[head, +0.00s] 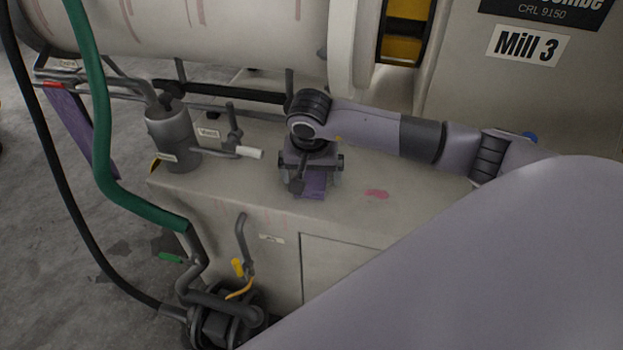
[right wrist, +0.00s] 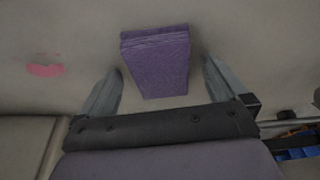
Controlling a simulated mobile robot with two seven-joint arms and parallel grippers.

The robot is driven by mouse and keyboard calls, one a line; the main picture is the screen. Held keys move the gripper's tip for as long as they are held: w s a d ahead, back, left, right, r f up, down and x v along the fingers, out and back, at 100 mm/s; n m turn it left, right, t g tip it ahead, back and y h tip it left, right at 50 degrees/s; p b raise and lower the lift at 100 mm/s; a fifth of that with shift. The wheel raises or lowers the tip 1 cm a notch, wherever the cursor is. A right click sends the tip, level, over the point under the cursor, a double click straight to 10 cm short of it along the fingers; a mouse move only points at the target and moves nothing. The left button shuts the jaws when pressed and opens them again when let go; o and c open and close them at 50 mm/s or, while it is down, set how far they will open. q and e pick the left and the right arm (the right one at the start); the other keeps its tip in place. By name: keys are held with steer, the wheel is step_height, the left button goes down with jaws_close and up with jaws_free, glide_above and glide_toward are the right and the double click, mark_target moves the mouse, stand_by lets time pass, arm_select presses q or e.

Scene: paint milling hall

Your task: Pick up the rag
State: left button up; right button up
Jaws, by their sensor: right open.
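The rag (right wrist: 157,62) is a folded purple cloth lying on the pale top of the mill's base. In the right wrist view it lies between my two open fingers, with a gap on each side. My right gripper (right wrist: 162,72) is open and points down over the rag. In the head view the right gripper (head: 307,184) hides most of the rag, and a purple edge of the rag (head: 313,190) shows below it. I cannot tell how high the fingertips are above the surface. My left gripper is not in view.
A grey cylindrical pot (head: 172,140) and a valve with a white-ended handle (head: 235,151) stand left of the gripper. The mill drum (head: 230,25) is behind. A green hose (head: 97,120) hangs at left. A pink stain (head: 377,194) marks the clear surface at right.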

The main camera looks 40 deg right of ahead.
mark_target(312, 177)
steer(key=c, duration=1.1)
steer(key=shift+c, duration=0.2)
steer(key=shift+r+p, duration=0.35)
steer(key=shift+p, duration=0.1)
step_height(312, 177, up, 20)
steer(key=shift+b, duration=0.4)
steer(key=shift+f, duration=0.15)
steer(key=shift+o, duration=0.4)
